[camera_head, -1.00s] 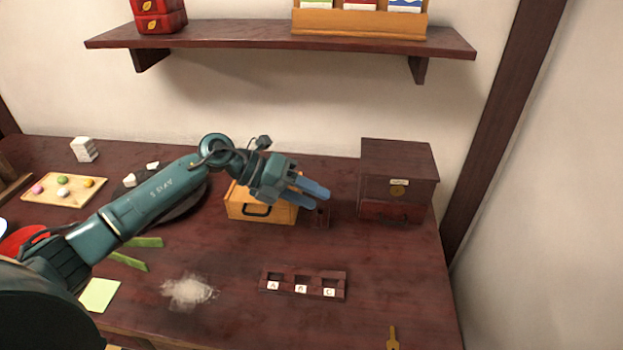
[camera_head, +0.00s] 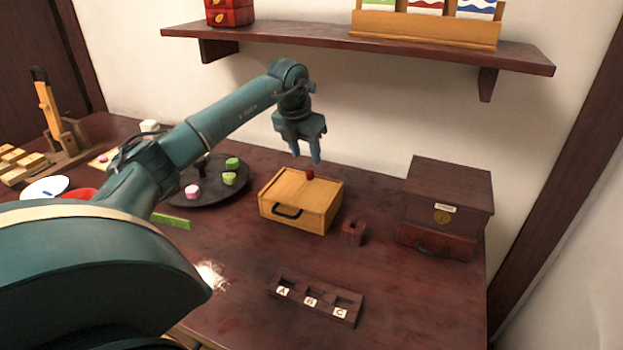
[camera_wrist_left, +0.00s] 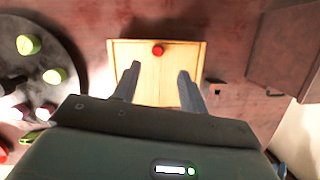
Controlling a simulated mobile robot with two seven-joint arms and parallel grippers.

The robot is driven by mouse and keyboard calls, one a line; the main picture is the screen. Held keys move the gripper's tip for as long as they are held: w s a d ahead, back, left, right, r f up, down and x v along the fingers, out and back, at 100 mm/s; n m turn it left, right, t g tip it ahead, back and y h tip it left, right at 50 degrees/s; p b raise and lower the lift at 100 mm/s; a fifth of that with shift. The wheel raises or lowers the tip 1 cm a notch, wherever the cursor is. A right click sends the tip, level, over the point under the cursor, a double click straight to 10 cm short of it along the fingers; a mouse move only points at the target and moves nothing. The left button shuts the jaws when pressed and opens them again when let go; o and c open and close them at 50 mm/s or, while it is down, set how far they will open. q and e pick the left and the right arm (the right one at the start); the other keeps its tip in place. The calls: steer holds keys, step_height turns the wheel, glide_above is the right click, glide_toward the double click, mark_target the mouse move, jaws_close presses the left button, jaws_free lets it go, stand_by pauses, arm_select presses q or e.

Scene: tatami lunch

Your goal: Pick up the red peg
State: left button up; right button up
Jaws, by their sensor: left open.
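The red peg (camera_head: 310,174) is small and stands on top of a light wooden box (camera_head: 299,196) with a dark handle, near its back edge. In the left wrist view the red peg (camera_wrist_left: 158,50) shows as a red disc near one edge of the box lid (camera_wrist_left: 150,85). My left gripper (camera_head: 306,158) is open and empty, pointing down above the back of the box. In the left wrist view its two fingers (camera_wrist_left: 156,78) are apart over the lid, and the peg lies beyond their tips, roughly midway between them. My right gripper is not in view.
A dark round tray (camera_head: 205,190) with green and pink pieces lies left of the box. A small dark block with a hole (camera_head: 353,232) is at its right, then a dark chest (camera_head: 446,205). A rack labelled A, B, C (camera_head: 314,300) lies in front. A shelf (camera_head: 400,52) hangs above.

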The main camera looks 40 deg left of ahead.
mark_target(310, 170)
arm_select(q)
steer(key=x, duration=0.6)
steer(key=shift+w+a+f+b, duration=0.25)
steer(key=shift+w+b, duration=0.05)
jaws_close()
